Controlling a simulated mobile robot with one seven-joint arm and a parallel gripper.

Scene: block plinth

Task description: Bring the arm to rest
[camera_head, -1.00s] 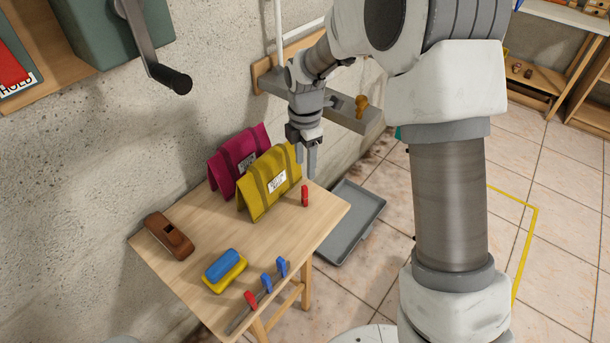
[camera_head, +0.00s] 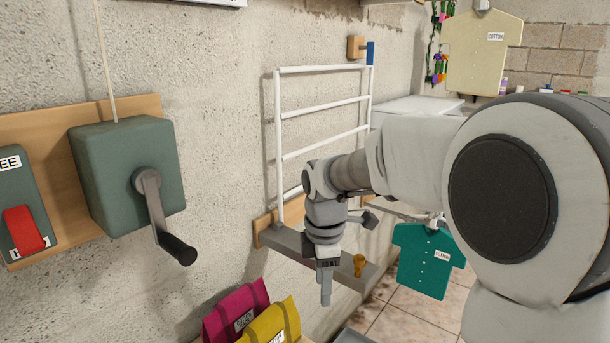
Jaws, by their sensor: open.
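My gripper (camera_head: 326,291) hangs fingers down at the centre of the view, in front of the grey wall ledge (camera_head: 287,242). Its fingers overlap in this view, and nothing shows between them. It is to the right of the yellow bag (camera_head: 272,325), apart from it in the picture. My arm comes in from the right and is bent, its pale links filling much of the right side. The magenta bag (camera_head: 234,308) stands left of the yellow one. Both bags are cut off by the bottom edge.
A green crank box (camera_head: 127,170) with a handle is on the wall at left, beside a red switch (camera_head: 24,231). A white rack (camera_head: 323,99) rises above the ledge, which bears a brass knob (camera_head: 360,264). A teal shirt (camera_head: 428,262) and a cream shirt (camera_head: 482,55) hang at right.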

